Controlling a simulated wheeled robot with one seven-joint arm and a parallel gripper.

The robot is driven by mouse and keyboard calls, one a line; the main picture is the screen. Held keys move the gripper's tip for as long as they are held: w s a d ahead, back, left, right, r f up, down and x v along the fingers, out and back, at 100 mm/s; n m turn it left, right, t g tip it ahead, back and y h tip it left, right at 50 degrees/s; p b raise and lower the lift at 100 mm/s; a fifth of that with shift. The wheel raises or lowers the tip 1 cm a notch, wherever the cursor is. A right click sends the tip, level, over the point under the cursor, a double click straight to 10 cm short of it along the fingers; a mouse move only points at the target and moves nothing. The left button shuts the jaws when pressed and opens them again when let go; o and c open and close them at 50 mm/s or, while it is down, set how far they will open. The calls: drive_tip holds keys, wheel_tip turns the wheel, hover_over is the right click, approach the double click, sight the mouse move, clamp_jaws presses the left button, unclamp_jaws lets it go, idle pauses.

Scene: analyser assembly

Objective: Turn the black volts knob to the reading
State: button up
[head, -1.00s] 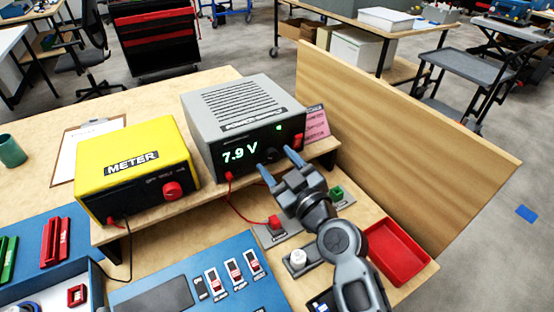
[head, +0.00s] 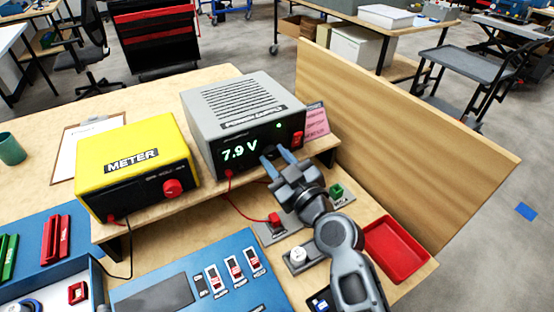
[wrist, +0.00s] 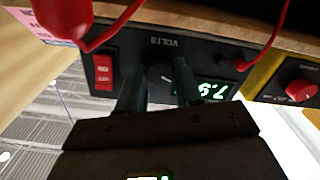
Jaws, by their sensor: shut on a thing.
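The grey power supply (head: 240,100) stands on the wooden shelf, its green display (head: 240,149) reading 7.9 V. Its black volts knob (wrist: 160,73) shows in the wrist view, which is upside down, below the VOLTS label with a pale mark on its face. My gripper (head: 275,156) is at the front panel, its two fingers on either side of the knob and shut on it. In the wrist view the fingers (wrist: 158,88) flank the knob. In the head view the fingers mostly hide the knob.
A red switch (head: 298,139) is right of the knob. A red lead (head: 240,205) hangs from the panel below the display. The yellow meter (head: 137,150) stands to the left. A pink card (head: 316,122), its text too small to read, is behind at the right.

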drive_tip(key=shift+m, duration=0.3)
drive_tip(key=m+b, duration=0.1)
drive_tip(key=m, duration=0.1)
drive_tip(key=shift+m, duration=0.4)
drive_tip(key=m, duration=0.4)
drive_tip(key=shift+m, duration=0.3)
drive_tip(key=m, duration=0.4)
drive_tip(key=shift+m, duration=0.3)
drive_tip(key=m+p, duration=0.1)
drive_tip(key=m, duration=0.2)
drive_tip(key=shift+r+m, duration=0.1)
drive_tip(key=shift+m, duration=0.2)
drive_tip(key=m+p, duration=0.2)
drive_tip(key=m, duration=0.4)
drive_tip(key=m+p, duration=0.1)
drive_tip(key=m, duration=0.5)
drive_tip(key=shift+p, duration=0.4)
drive_tip(key=shift+m, duration=0.4)
